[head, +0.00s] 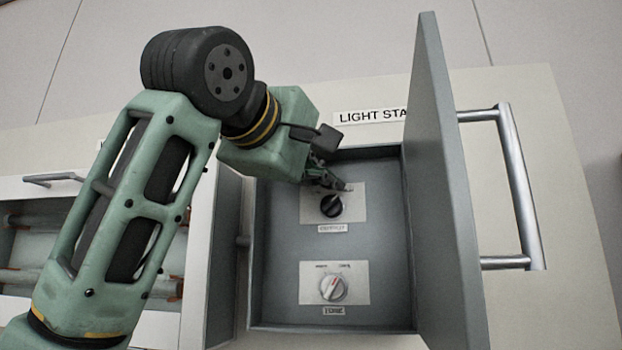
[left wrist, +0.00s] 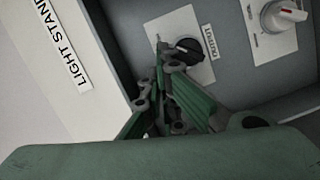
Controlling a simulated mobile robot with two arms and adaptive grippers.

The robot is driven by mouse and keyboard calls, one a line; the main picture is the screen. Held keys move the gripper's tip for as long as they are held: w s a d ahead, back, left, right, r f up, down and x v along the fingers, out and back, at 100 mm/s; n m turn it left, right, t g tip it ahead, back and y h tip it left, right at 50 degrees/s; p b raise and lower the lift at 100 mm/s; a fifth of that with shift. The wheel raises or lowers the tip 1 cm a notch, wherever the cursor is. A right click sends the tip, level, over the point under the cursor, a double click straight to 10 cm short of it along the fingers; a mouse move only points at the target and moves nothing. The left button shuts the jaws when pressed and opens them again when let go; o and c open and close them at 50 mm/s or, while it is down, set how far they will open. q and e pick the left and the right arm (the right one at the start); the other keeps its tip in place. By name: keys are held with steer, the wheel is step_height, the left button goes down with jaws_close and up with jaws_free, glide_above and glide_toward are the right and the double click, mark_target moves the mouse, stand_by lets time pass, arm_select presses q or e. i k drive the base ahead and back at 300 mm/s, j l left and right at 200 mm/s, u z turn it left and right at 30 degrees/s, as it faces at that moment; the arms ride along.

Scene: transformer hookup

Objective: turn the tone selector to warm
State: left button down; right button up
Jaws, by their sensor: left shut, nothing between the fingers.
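My right gripper is not in view.
The grey box (head: 258,290) has its door (head: 440,180) swung open to the right. A metal handle (head: 520,190) stands out beyond the door. A LIGHT STAND label (head: 372,116) is above the box. Another open compartment with rods (head: 30,245) is at the left.

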mark_target(333, 286)
steer(key=k, duration=0.5)
steer(key=k+j, duration=0.3)
steer(key=k, duration=0.15)
